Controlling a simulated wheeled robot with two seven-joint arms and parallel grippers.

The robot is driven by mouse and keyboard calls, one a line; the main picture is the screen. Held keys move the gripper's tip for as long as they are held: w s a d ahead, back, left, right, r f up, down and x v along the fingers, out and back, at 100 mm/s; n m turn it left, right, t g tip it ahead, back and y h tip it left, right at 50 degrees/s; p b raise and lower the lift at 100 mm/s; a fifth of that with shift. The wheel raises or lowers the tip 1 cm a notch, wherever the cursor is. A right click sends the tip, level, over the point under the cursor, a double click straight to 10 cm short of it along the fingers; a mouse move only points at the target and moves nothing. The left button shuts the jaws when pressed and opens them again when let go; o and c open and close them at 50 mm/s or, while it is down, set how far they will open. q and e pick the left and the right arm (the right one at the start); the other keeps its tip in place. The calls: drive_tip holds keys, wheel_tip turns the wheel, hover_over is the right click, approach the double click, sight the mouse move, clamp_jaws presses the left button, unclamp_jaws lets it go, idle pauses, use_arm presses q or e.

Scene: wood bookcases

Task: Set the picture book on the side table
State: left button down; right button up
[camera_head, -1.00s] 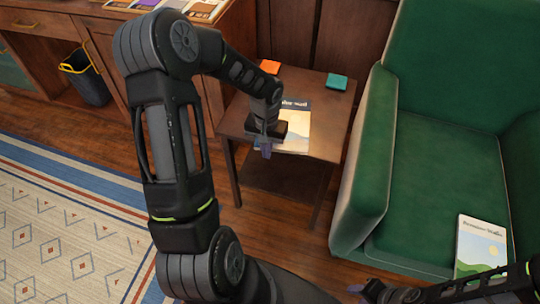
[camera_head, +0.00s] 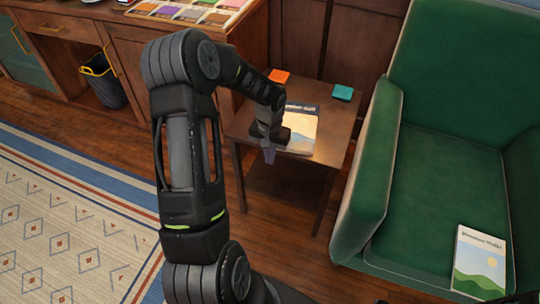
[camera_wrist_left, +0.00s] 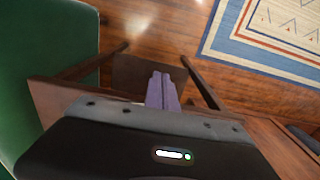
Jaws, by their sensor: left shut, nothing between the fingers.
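A picture book (camera_head: 303,125) with a pale cover and dark title band lies on the wooden side table (camera_head: 338,105). A similar picture book (camera_head: 480,262) with green hills lies on the green armchair's seat. My left gripper (camera_head: 270,158) is at the table's front edge and hides part of the table book. In the left wrist view its purple fingers (camera_wrist_left: 162,80) are together and empty, with the table's edge and legs around them. I cannot tell whether the gripper touches the book.
The green armchair (camera_head: 440,150) stands close on the right. A wooden cabinet (camera_head: 140,62), a dark bin (camera_head: 103,85) and a patterned rug (camera_head: 60,220) are on the left.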

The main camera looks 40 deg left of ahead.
use_arm(q)
wheel_tip(320, 180, up, 10)
drive_tip(key=shift+s+p, duration=0.35)
drive_tip(key=shift+p, duration=0.1)
drive_tip(key=shift+d, duration=0.1)
